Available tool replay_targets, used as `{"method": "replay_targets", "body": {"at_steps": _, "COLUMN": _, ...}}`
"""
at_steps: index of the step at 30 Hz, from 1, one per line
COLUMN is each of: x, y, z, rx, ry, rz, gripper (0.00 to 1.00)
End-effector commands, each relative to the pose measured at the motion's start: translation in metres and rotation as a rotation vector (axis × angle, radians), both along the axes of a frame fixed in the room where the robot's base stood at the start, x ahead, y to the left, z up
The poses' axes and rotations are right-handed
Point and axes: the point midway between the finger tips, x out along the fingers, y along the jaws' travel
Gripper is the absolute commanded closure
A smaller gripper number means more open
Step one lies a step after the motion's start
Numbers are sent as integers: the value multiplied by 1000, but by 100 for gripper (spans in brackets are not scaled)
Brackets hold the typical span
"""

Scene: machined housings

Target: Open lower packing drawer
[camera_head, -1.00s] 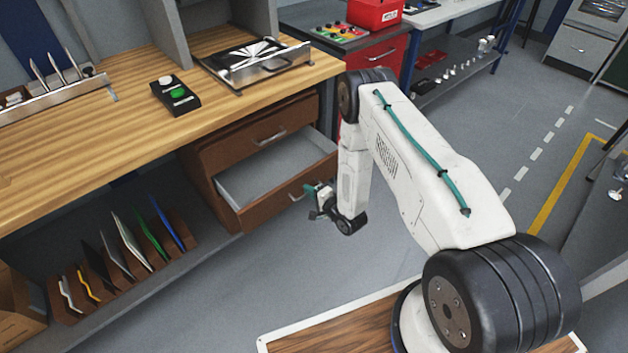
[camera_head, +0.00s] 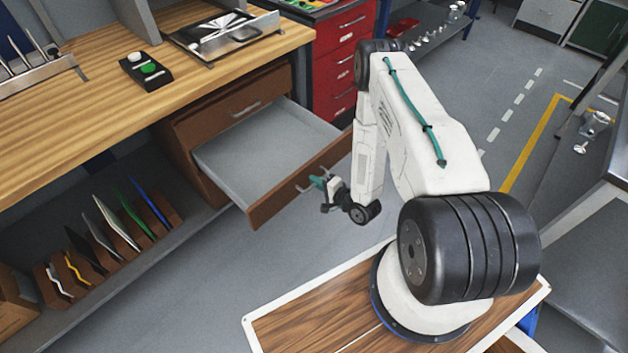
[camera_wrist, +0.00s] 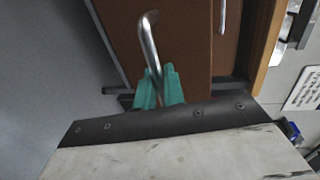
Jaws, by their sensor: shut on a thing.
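The lower packing drawer (camera_head: 300,183) is pulled well out from under the wooden bench, and its grey interior looks empty. Its silver bar handle shows in the wrist view (camera_wrist: 149,35). My gripper (camera_head: 318,183) is at the drawer's brown front. In the wrist view its teal fingers (camera_wrist: 158,88) are shut on the handle, one on each side of the bar. The upper drawer (camera_head: 240,107) above it is closed.
A red drawer cabinet (camera_head: 340,62) stands right of the bench. A rack of upright coloured files (camera_head: 120,225) sits on the low shelf at left. A black box with a green button (camera_head: 148,72) lies on the bench top. Grey floor before the drawer is clear.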

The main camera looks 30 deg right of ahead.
Motion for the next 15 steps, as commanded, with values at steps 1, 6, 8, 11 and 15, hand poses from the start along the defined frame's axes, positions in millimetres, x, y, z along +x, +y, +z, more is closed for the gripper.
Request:
{"method": "replay_targets", "body": {"at_steps": 1, "x": 3, "y": -6, "z": 1, "rx": -6, "ry": -5, "rz": -16, "gripper": 100}}
{"method": "replay_targets", "body": {"at_steps": 6, "x": 4, "y": -4, "z": 1, "rx": -6, "ry": -6, "rz": -13, "gripper": 75}}
{"method": "replay_targets", "body": {"at_steps": 8, "x": 4, "y": -2, "z": 1, "rx": -6, "ry": -5, "rz": -9, "gripper": 75}}
{"method": "replay_targets", "body": {"at_steps": 11, "x": 4, "y": 2, "z": 1, "rx": -5, "ry": -5, "rz": -3, "gripper": 75}}
{"method": "replay_targets", "body": {"at_steps": 15, "x": 0, "y": 2, "z": 1, "rx": -3, "ry": -3, "rz": 0, "gripper": 75}}
